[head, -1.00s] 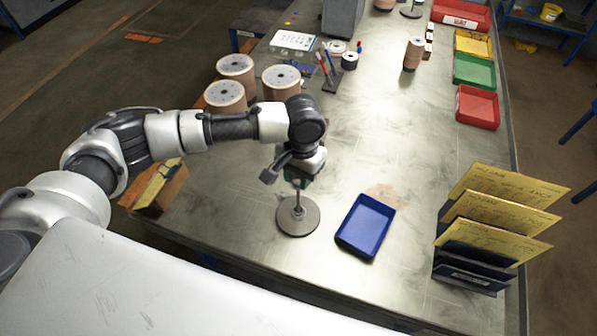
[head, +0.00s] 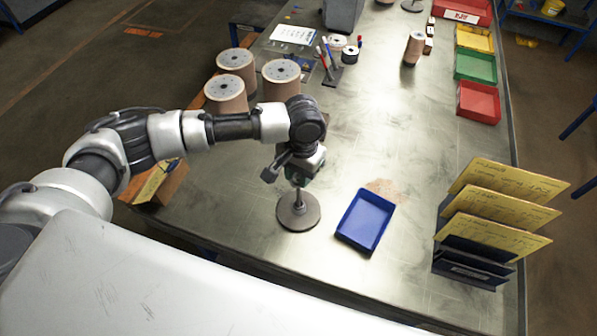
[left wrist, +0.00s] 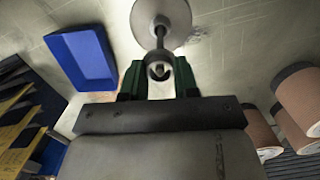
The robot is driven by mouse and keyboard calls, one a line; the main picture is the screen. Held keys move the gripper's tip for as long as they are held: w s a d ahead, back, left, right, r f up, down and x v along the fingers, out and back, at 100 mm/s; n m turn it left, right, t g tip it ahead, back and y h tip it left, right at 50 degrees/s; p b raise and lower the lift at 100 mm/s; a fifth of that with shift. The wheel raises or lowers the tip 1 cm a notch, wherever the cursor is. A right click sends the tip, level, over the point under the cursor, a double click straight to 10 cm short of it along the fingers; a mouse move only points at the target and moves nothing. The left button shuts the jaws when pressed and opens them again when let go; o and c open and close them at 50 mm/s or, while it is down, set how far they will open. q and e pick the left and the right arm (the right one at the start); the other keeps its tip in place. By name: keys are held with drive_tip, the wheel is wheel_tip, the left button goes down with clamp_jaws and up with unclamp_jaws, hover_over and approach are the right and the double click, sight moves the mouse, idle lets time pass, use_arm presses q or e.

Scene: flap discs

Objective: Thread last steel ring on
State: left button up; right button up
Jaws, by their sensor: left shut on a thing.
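A stand with a round grey base (head: 298,211) and an upright post stands on the bench; its base (left wrist: 162,12) and post (left wrist: 160,37) also show in the left wrist view. My left gripper (head: 298,178) is directly over the stand. In the left wrist view its green fingers (left wrist: 159,78) are shut on a small steel ring (left wrist: 159,70). The ring is in line with the post's upper end; I cannot tell whether it is around the tip or just above it. The blue tray (head: 365,220) right of the stand looks empty. My right gripper is not in view.
Several large spools (head: 236,62) stand behind my left arm. A card rack (head: 470,262) with yellow cards (head: 505,210) stands at the right. Red, green and yellow bins (head: 475,66) line the far right edge. The bench between the blue tray and the bins is clear.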

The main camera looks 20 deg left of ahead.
sight(298, 198)
use_arm(q)
drive_tip(key=shift+f+b, duration=0.9)
drive_tip(key=shift+f, duration=1.65)
drive_tip(key=o, duration=1)
drive_tip(key=shift+c, duration=0.2)
drive_tip(key=shift+r, duration=0.1)
drive_tip(key=r, duration=0.3)
drive_tip(key=r+b, duration=0.1)
drive_tip(key=r, duration=0.3)
drive_tip(key=w+r+b, duration=0.1)
drive_tip(key=r, duration=0.2)
drive_tip(key=shift+d+r, duration=0.15)
drive_tip(key=shift+r, duration=0.2)
drive_tip(key=shift+w, duration=0.1)
